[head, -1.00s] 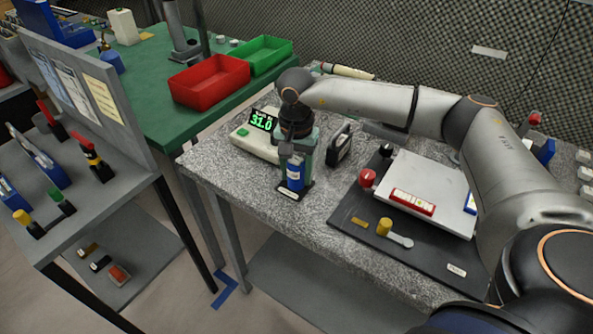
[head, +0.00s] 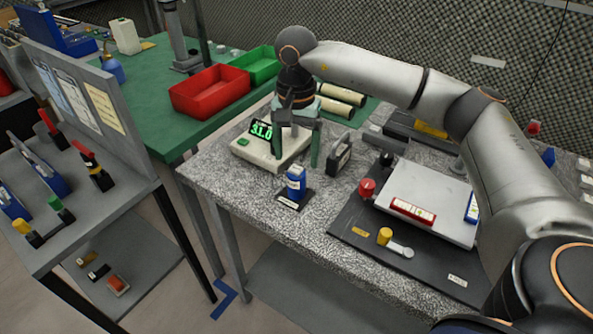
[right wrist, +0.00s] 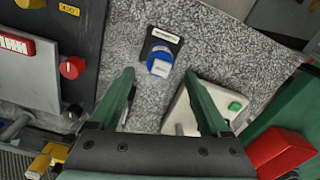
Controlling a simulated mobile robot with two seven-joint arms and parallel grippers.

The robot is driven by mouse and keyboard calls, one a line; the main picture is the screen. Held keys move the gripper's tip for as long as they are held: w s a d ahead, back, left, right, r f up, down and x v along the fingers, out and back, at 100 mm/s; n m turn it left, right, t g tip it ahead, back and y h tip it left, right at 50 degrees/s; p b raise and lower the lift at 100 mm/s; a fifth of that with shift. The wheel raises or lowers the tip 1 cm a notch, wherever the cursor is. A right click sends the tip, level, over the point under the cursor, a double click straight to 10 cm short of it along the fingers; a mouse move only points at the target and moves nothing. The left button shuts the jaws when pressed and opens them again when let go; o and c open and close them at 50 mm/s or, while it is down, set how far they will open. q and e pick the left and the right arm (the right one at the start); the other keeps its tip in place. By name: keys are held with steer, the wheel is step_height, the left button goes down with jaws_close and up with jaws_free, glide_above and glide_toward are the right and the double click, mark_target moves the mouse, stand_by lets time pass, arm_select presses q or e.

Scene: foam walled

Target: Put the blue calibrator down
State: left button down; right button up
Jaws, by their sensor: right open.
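The blue calibrator (head: 296,184) stands upright on a small black labelled stand (head: 288,201) near the front left edge of the speckled stone bench. In the right wrist view the calibrator (right wrist: 160,63) shows from above, on its dark stand (right wrist: 163,38). My right gripper (head: 297,157) is open and empty, above and behind the calibrator, with its green fingers apart. In the right wrist view the calibrator lies just beyond the open fingertips (right wrist: 160,77), touching neither. My left gripper is not in view.
A pale device with a green display (head: 262,150) stands close on the left of the calibrator, and a dark grey handled block (head: 340,157) on the right. A black mat (head: 352,225) carries a grey plate and a red knob. Bare stone lies in front of the stand.

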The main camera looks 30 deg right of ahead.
steer(key=shift+r, duration=1.85)
